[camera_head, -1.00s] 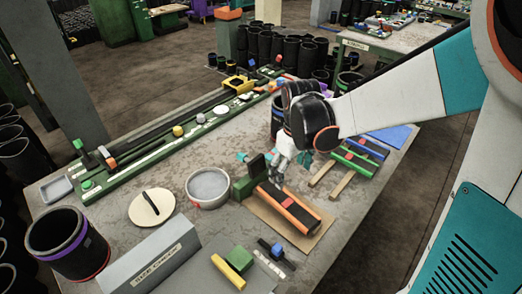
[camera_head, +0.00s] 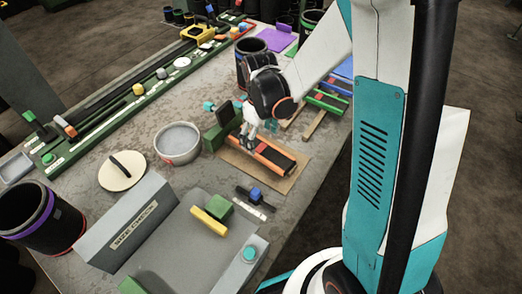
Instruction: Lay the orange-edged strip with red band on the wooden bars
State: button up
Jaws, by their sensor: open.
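The orange-edged strip (camera_head: 273,158), dark with a small red band, lies on a brown board on the table. My gripper (camera_head: 246,146) is open and points down at the strip's upper-left end. Whether the fingers touch it or stand around it I cannot tell. The wooden bars (camera_head: 313,127) lie to the upper right, partly hidden behind my arm. A green-edged strip (camera_head: 327,104) and a blue-edged strip rest across them.
A green block stand (camera_head: 218,133) is close left of my gripper. A grey bowl (camera_head: 178,143) and a round lid (camera_head: 122,171) stand further left. A black cylinder (camera_head: 249,55) stands behind my wrist. A grey gauge (camera_head: 131,233) fills the front.

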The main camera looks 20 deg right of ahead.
aim_at(261, 147)
notch_tip(261, 147, down, 5)
jog(key=shift+d+r+b, duration=0.15)
jog(key=shift+r+b, duration=0.05)
jog(key=shift+b, duration=0.8)
jog(key=c, duration=1.3)
jog(key=shift+o, duration=0.2)
jog(key=shift+r, duration=0.2)
jog(key=shift+r+p, duration=0.55)
jog(key=shift+r, duration=0.1)
notch_tip(261, 147, up, 2)
jog(key=shift+r+p, duration=0.25)
jog(key=shift+p, duration=0.4)
jog(key=s+d, duration=0.3)
jog(key=s, duration=0.2)
jog(key=s+d+p, duration=0.1)
jog(key=s+d, duration=0.3)
jog(key=s+d+p, duration=0.1)
jog(key=s+d, duration=0.2)
jog(key=s, duration=0.2)
jog(key=shift+s+d+f, duration=0.3)
